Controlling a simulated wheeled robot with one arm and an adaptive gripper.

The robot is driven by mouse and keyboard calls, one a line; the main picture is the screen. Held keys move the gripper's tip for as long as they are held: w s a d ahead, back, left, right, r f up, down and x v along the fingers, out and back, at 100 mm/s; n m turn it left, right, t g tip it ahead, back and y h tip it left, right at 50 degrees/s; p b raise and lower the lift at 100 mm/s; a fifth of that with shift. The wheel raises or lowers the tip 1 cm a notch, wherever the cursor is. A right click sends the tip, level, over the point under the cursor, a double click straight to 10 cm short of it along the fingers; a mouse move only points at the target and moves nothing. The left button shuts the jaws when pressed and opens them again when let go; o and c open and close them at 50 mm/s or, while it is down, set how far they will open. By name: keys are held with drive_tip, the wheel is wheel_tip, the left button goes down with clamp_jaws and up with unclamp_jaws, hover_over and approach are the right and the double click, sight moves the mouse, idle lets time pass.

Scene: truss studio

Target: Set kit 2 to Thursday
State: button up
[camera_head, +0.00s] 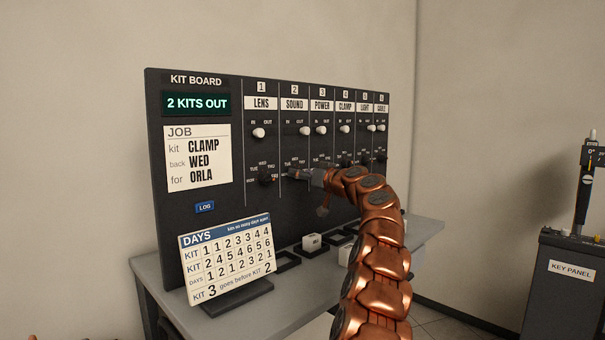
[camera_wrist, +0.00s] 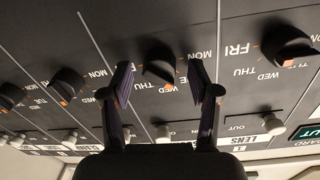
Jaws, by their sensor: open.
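The kit board (camera_head: 240,250) stands upright on the table, with a column for each kit. The kit 2 column is headed SOUND (camera_head: 294,104). In the wrist view, upside down, the black kit 2 day dial (camera_wrist: 157,60) lies between the two fingers of my gripper (camera_wrist: 161,80). The fingers are open, with a gap visible on each side of the dial. THU and WED show beside it; I cannot tell surely which day it points at.
The kit 1 dial (camera_head: 265,175) is close on the left; it also shows in the wrist view (camera_wrist: 287,46). The white SOUND toggle (camera_head: 305,131) is above my gripper. A DAYS card (camera_head: 228,262) stands in front of the board. The display (camera_head: 196,103) reads 2 KITS OUT.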

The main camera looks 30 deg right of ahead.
drive_tip(key=shift+w, duration=0.1)
drive_tip(key=c, duration=1.2)
